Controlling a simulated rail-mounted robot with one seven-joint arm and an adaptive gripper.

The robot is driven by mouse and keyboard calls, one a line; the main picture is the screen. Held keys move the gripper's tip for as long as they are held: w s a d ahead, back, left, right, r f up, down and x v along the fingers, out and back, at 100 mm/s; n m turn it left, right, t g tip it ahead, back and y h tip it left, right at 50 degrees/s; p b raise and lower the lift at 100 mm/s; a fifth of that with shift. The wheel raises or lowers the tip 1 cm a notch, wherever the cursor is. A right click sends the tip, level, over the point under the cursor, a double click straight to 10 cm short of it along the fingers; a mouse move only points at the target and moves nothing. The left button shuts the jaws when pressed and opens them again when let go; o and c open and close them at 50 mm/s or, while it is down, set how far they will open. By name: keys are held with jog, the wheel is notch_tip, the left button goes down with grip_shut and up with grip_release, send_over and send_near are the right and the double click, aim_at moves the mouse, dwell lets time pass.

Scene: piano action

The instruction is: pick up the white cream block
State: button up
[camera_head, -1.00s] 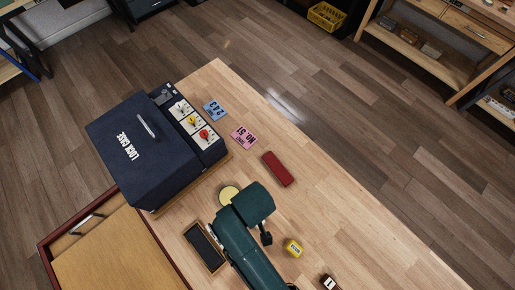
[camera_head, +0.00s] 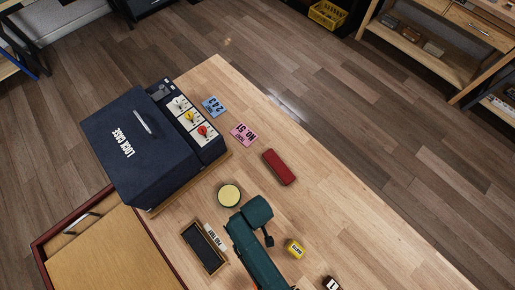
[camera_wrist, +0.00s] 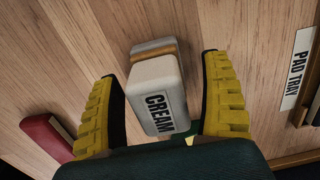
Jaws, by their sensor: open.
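The white cream block (camera_wrist: 155,95), with a dark CREAM label on its side, shows in the wrist view. It stands between the two yellow-padded fingers of my gripper (camera_wrist: 160,68). The fingers are open, with a gap visible on each side of the block. Its far end has a tan band and a grey part.
A navy lock case (camera_head: 130,145) stands behind left. The right side of the table is mostly clear.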

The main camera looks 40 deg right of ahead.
jog(key=shift+f, duration=0.4)
jog(key=c, duration=1.3)
jog(key=shift+c, duration=0.2)
notch_tip(320, 180, up, 10)
jog(key=shift+r+p, duration=0.1)
jog(key=shift+p, duration=0.8)
jog(key=o, duration=0.5)
jog(key=c, duration=0.3)
